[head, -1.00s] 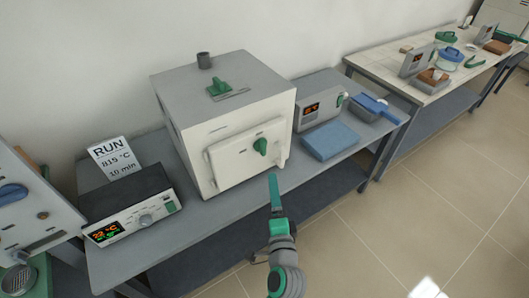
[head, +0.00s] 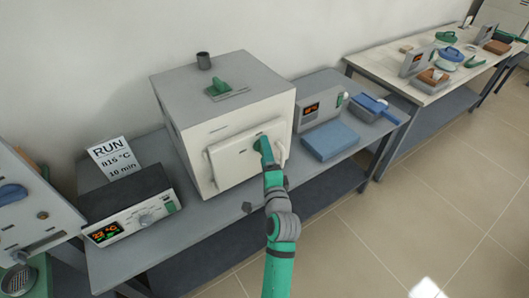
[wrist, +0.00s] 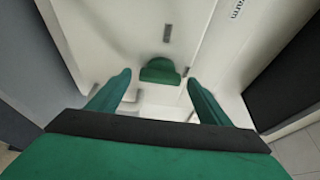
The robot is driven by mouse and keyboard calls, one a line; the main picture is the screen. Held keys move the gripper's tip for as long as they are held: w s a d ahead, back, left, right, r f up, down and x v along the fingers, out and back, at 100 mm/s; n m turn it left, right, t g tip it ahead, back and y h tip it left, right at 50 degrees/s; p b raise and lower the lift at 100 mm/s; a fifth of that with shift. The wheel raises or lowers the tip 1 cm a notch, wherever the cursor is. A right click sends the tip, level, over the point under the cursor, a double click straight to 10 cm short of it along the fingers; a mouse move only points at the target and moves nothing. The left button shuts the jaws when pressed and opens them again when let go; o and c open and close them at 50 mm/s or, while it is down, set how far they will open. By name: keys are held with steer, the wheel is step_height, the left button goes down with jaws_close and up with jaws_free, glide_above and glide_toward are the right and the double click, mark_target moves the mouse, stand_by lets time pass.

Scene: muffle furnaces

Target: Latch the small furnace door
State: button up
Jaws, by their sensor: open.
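The small furnace (head: 218,125) is a white and grey box on the bench. Its door (head: 228,165) lies flat against the front face, and I cannot tell whether it is latched. In the wrist view the green latch knob (wrist: 160,71) shows on the white door (wrist: 110,35). My gripper (wrist: 159,78) is open, with one finger on each side of the knob; I cannot tell whether they touch it. In the head view my gripper (head: 264,148) is at the door front and hides most of the knob.
A controller box (head: 130,205) and a RUN 815 °C, 10 min sign (head: 112,157) stand left of the furnace. A blue pad (head: 330,140) and a grey display box (head: 318,102) are to its right. The floor in front is clear.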

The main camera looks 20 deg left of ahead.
steer(key=shift+w+a, duration=0.3)
steer(key=shift+w, duration=0.15)
steer(key=c, duration=1)
steer(key=shift+c, duration=0.2)
